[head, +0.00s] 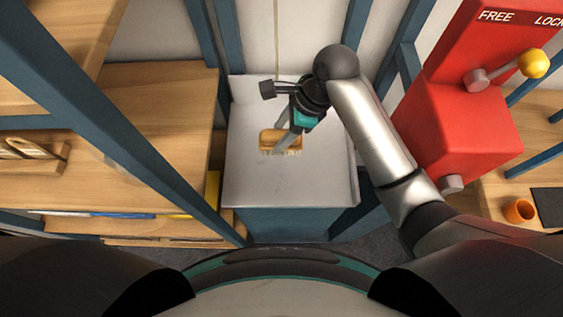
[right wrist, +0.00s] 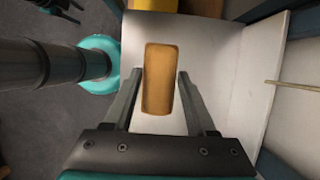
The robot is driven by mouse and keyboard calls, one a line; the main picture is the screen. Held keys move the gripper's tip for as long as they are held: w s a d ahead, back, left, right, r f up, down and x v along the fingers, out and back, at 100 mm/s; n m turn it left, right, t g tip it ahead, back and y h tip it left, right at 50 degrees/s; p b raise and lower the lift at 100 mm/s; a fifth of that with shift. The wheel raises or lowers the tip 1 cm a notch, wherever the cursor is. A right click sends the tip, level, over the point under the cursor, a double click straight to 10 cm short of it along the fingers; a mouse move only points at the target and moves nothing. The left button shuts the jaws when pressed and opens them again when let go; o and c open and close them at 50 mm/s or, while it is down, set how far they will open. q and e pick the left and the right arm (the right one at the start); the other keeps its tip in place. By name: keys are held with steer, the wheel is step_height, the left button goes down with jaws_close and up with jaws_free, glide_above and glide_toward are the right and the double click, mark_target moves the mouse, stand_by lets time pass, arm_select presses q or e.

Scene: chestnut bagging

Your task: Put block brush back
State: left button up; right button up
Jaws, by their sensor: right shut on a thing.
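The block brush (head: 268,138) has a tan wooden block and pale bristles pointing down. It is over the white counter (head: 245,185); I cannot tell whether the bristles touch the surface. My right gripper (head: 286,140) reaches down from above and is shut on the block brush. In the right wrist view, the block (right wrist: 162,95) lies between the two fingers of the right gripper (right wrist: 160,75), one along each long side. My left gripper is not in view.
Blue posts (head: 160,150) and wooden shelves (head: 150,110) stand left of the counter. A red machine (head: 460,130) with a yellow-knobbed lever (head: 534,63) stands on the right. An orange cup (head: 519,211) sits on the right-hand wooden surface. The counter around the brush is clear.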

mark_target(302, 142)
step_height(302, 142, down, 15)
steer(key=b, duration=0.4)
steer(key=shift+f, duration=0.1)
steer(key=o, duration=1.2)
steer(key=p+v, duration=0.3)
steer(key=v, duration=0.7)
steer(key=shift+d+r, duration=0.15)
steer(key=shift+r, duration=0.15)
steer(key=shift+d+r+p, duration=0.3)
steer(key=shift+r+p, duration=0.05)
steer(key=shift+r, duration=0.3)
